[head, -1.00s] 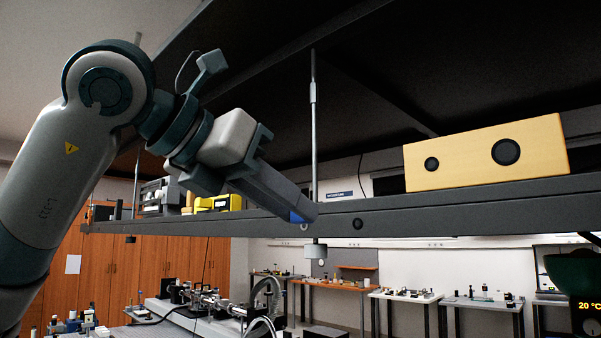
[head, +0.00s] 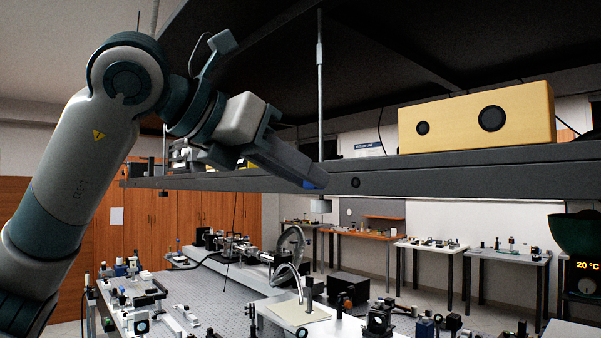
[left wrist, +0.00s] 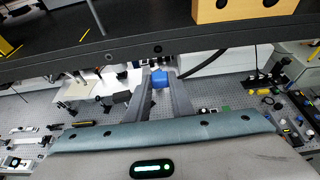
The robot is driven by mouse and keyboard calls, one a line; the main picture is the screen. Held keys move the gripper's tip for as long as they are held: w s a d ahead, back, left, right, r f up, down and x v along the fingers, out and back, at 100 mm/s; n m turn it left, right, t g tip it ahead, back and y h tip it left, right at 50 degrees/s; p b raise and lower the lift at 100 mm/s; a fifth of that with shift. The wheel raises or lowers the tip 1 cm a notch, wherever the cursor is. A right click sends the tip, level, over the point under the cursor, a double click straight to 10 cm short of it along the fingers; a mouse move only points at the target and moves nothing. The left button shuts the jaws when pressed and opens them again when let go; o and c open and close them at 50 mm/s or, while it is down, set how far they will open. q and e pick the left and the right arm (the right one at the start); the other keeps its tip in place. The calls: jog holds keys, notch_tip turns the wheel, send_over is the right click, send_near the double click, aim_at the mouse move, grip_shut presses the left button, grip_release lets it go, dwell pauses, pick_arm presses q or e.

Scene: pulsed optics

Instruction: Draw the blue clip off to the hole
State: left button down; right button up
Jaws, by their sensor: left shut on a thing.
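My left gripper (head: 312,180) reaches in from the left at the front of the dark shelf rail (head: 440,170). Its fingers are shut on the small blue clip (head: 308,184), which shows at the fingertips. The left wrist view shows the clip (left wrist: 160,78) between the two fingers (left wrist: 165,88), below the rail in that picture. A round dark hole (head: 356,182) is in the rail's front face, a little right of the fingertips; it also shows in the left wrist view (left wrist: 157,49). Whether the clip touches the rail cannot be told. My right gripper is not in view.
A yellow box with two dark round openings (head: 477,118) stands on the shelf at right. Below lies an optics bench (head: 225,300) crowded with mounts. The air right of the gripper is clear.

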pick_arm(q)
jog(key=w+d, duration=0.4)
jog(key=shift+p, duration=0.3)
dwell(0.5)
jog(key=shift+w+d, duration=0.65)
jog(key=shift+w, duration=0.05)
dwell(0.8)
dwell(0.5)
jog(key=shift+w+d, duration=0.1)
jog(key=c, duration=1.5)
grip_release()
jog(key=shift+w+d, duration=0.1)
